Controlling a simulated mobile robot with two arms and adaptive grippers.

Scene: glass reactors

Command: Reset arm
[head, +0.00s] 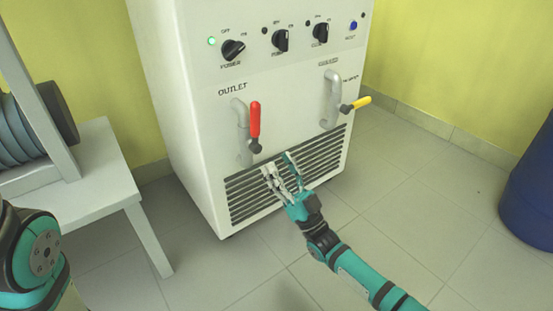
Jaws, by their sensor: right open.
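My right arm comes in from the lower right in the head view. Its gripper (280,172) is open and empty, in front of the vent grille (250,197) of a white cabinet (190,120). It is below and to the right of the red-handled outlet valve (255,122); I see no contact with the valve. The red handle stands upright. My left gripper is not in view; only part of my left arm (35,255) shows at the lower left.
A yellow-handled valve (356,104) is at the cabinet's right. Black knobs (281,40) and a lit green lamp (211,41) are above. A pale table (100,180) stands left, a blue barrel (530,190) right. Tiled floor (410,190) between is clear.

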